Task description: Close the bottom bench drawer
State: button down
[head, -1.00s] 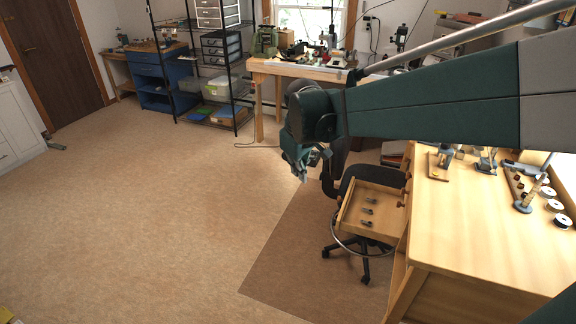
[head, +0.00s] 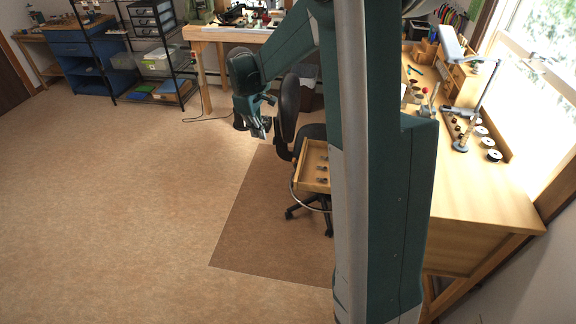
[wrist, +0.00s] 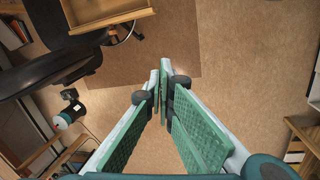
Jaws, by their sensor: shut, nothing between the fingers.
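A light wooden bench drawer (head: 313,184) stands pulled out from the left side of the wooden bench (head: 470,200), with a few small items inside. My arm hides its right part and where it meets the bench, so I cannot tell which level it is. The drawer (wrist: 112,20) also shows at the top of the wrist view. My gripper (head: 261,128) is left of the drawer and apart from it in the head view. In the wrist view my gripper's fingers (wrist: 164,72) are together and empty, pointing down toward the floor.
A black swivel chair (head: 290,105) stands close to the drawer, its base and ring under it. Tools and spools (head: 487,142) lie on the bench top. A shelf rack (head: 155,50) and another workbench (head: 230,33) stand behind. The floor at left is clear.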

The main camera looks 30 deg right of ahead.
jog(key=w+d+f+n+g, duration=0.1)
jog(key=w+d+f, duration=0.1)
jog(key=f, duration=0.4)
jog(key=w+d+f+g, duration=0.1)
jog(key=w+d+f, duration=0.2)
jog(key=d+f, duration=0.2)
jog(key=w+d+f+n+p, duration=0.1)
jog(key=w+d+f, duration=0.2)
jog(key=f, duration=0.4)
jog(key=shift+d+f+n+g, duration=0.3)
jog(key=shift+d+f+g, duration=0.1)
jog(key=shift+d, duration=0.35)
jog(key=shift+f, duration=0.15)
jog(key=s+d+f+b, duration=0.3)
jog(key=s+d+f, duration=0.1)
jog(key=f, duration=0.5)
jog(key=shift+s+d+f, duration=0.2)
jog(key=shift+d, duration=0.05)
jog(key=shift+s+d, duration=0.1)
